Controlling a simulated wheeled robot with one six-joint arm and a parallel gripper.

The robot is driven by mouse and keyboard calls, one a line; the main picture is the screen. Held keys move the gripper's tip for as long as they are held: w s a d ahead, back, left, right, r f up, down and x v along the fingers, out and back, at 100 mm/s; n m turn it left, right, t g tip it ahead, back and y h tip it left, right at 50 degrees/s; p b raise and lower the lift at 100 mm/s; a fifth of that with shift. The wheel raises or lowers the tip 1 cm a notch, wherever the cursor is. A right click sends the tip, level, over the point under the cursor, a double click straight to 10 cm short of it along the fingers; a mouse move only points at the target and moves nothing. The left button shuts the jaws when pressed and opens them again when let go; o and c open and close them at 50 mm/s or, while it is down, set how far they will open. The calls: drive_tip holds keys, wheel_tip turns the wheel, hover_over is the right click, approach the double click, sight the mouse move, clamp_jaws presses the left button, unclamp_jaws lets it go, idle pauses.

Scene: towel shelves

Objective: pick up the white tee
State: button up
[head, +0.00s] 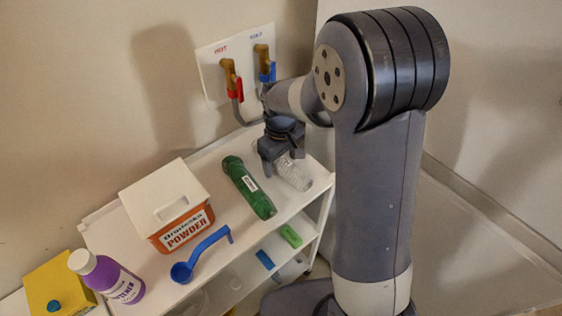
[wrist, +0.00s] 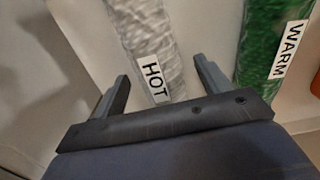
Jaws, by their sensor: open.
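A white crinkled roll (head: 295,175), which looks like the white tee, lies on the top shelf. In the wrist view the white tee (wrist: 158,45) bears a "HOT" label and runs between my fingers. My gripper (head: 281,157) is above its far end, jaws open. In the wrist view my gripper (wrist: 161,70) has one finger on each side of the tee, with gaps. I cannot tell how high the fingertips are above it. My gripper hides the tee's far end in the head view.
A green roll (head: 249,187), labelled "WARM" in the wrist view (wrist: 277,40), lies close to the left. Further left are a powder box (head: 168,205), a blue scoop (head: 200,254) and a purple bottle (head: 107,277). Hot and cold taps (head: 232,80) are on the wall behind.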

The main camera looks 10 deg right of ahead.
drive_tip(key=shift+f, duration=0.15)
drive_tip(key=c, duration=1.1)
